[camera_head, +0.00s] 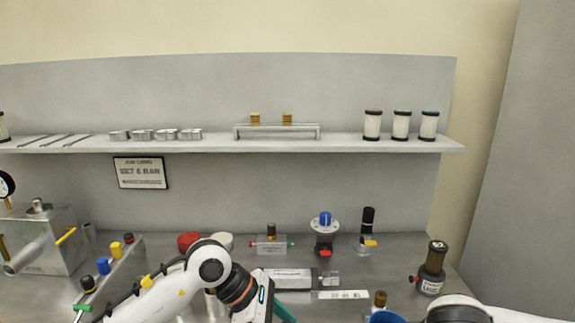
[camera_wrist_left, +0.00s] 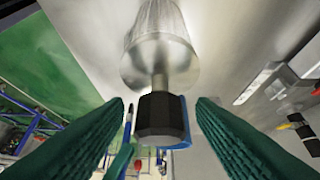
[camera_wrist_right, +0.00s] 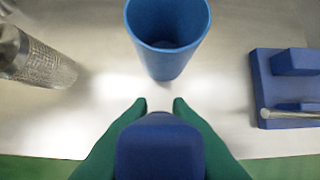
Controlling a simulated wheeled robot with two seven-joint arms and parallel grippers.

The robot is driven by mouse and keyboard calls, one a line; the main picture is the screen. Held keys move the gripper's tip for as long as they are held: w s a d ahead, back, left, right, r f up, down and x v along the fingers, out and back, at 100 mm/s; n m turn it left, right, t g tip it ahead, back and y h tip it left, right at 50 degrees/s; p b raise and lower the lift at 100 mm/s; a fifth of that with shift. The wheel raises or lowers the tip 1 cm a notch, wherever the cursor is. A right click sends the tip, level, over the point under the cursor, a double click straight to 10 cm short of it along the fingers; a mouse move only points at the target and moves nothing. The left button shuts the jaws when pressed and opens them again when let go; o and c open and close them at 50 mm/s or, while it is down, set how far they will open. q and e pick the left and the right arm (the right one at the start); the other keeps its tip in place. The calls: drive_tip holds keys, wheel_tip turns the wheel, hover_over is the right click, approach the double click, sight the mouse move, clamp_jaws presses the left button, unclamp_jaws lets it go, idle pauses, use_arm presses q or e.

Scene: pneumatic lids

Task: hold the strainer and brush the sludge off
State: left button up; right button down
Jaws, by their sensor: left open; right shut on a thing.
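The strainer, a metal cylinder (camera_wrist_left: 160,50) with a thin stem and a black grip (camera_wrist_left: 162,117), shows in the left wrist view. My left gripper (camera_wrist_left: 161,104) is open, its green fingers on either side of the black grip with gaps. In the right wrist view the strainer's perforated mesh (camera_wrist_right: 42,62) is at the upper left, apart from my right gripper. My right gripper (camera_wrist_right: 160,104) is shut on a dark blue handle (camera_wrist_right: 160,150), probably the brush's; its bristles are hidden. I cannot make out sludge on the mesh.
A blue cup (camera_wrist_right: 168,45) stands just ahead of my right gripper; its rim shows in the head view (camera_head: 385,317). A blue block with a metal rod (camera_wrist_right: 290,85) is to the right.

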use_arm(q)
drive_tip(key=c, duration=1)
drive_tip(key=shift+s+f, duration=0.1)
drive_tip(key=shift+f, duration=0.15)
idle(0.6)
